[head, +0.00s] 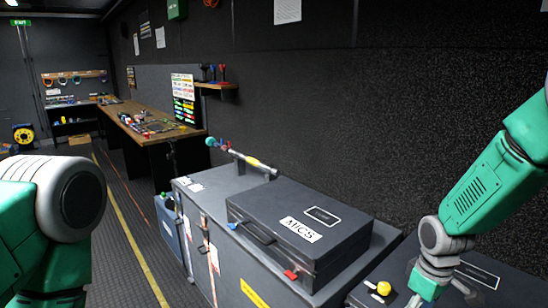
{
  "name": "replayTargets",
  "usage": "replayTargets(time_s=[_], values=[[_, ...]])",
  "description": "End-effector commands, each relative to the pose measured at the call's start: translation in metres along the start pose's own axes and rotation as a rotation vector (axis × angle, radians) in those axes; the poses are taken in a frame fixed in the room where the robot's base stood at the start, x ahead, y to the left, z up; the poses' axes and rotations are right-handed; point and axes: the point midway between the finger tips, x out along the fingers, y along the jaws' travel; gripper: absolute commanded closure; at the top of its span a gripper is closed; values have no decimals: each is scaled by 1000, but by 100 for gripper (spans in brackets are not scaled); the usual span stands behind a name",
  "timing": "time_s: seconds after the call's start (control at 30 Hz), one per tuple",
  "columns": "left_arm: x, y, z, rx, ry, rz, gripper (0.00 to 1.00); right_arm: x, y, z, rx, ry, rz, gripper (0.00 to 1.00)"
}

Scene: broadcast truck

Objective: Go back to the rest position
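My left arm (60,205) comes in at the left edge, showing green links and a grey joint. My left gripper is out of the picture. My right arm (475,195) comes in from the right edge and reaches down over the lower right cases. Its grey joint and a green link below it show, but its fingers do not. A dark case labelled MICS (300,230) lies shut on a grey flight case (185,185) in front of me.
A yellow knob (383,288) sits at lower right, near my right arm. A long workbench (150,137) with small parts runs along the wall. The aisle floor (125,215) is clear.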

Motion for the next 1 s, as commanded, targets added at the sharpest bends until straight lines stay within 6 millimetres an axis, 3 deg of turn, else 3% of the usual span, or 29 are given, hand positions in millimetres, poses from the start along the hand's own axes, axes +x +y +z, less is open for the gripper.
replayTargets(time_s=[0.27,0.47,0.57,0.7,0.83,1.0], values=[[20,0,1,0,1,0,15,66,-30,30,63,5,-8,47],[41,0,2,0,0,0,15,131,-66,72,147,13,-13,47],[57,0,3,0,0,0,15,173,-92,109,214,13,-14,47],[85,1,5,0,0,0,15,225,-135,176,330,19,-3,47],[100,1,6,0,0,0,15,242,-158,219,410,32,14,47],[105,1,6,0,0,0,15,244,-169,241,453,46,26,47]])
